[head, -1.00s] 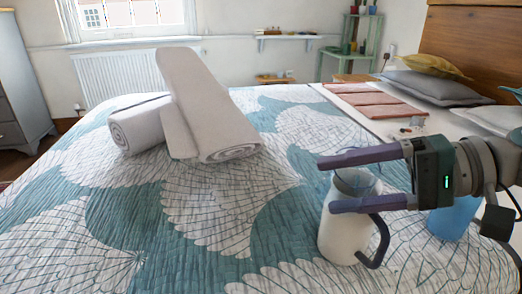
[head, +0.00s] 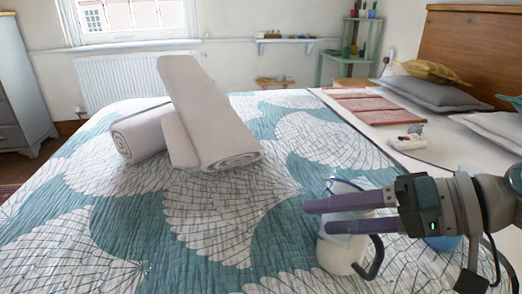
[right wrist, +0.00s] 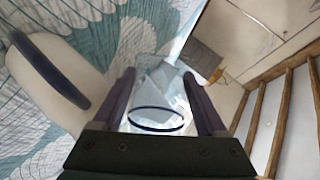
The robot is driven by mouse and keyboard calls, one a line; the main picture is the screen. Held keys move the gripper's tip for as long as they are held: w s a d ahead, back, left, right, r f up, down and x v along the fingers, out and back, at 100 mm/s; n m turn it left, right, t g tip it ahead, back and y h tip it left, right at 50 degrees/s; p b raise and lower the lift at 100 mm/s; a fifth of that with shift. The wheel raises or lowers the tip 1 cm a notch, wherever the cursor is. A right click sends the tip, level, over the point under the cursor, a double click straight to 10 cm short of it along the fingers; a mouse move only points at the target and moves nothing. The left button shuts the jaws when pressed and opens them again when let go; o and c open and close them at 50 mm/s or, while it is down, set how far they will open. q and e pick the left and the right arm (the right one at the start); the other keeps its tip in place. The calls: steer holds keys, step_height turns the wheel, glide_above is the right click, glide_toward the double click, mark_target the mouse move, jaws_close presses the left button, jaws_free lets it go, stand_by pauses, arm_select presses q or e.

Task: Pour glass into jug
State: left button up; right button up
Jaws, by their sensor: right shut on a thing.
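The white jug (head: 338,257) with a dark blue handle stands upright on the bed quilt, partly hidden behind my right gripper in the head view. It also shows at the left of the right wrist view (right wrist: 52,75). The clear glass (head: 350,187) with a dark blue rim is between the fingers of my right gripper (head: 316,217), which is shut on it. The glass is over or beside the jug's top and looks tilted; its exact position against the jug's mouth is unclear. In the wrist view the glass (right wrist: 158,100) fills the space between the fingers. Its contents cannot be told.
A blue vessel (head: 441,243) is mostly hidden under my right arm. Rolled grey towels (head: 205,115) lie farther back on the bed. Pillows (head: 430,87) and a small white object (head: 407,141) lie at the right. The quilt left of the jug is clear.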

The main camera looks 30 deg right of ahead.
steer(key=shift+a+f+n+h, duration=0.1)
steer(key=shift+f+n+h, duration=0.2)
steer(key=shift+f, duration=0.05)
steer(key=shift+r+n+t+h+p, duration=0.4)
steer(key=shift+r+n+h+p, duration=0.35)
steer(key=shift+p, duration=0.5)
step_height(320, 180, down, 8)
steer(key=s+a+n+t+h+b, duration=0.1)
steer(key=a+n+t+h+b, duration=0.1)
steer(key=a+n+h+b, duration=0.1)
steer(key=shift+s+n+t+h, duration=0.25)
steer(key=shift+n+h, duration=0.3)
steer(key=shift+n, duration=0.5)
steer(key=shift+w+d+r, duration=0.1)
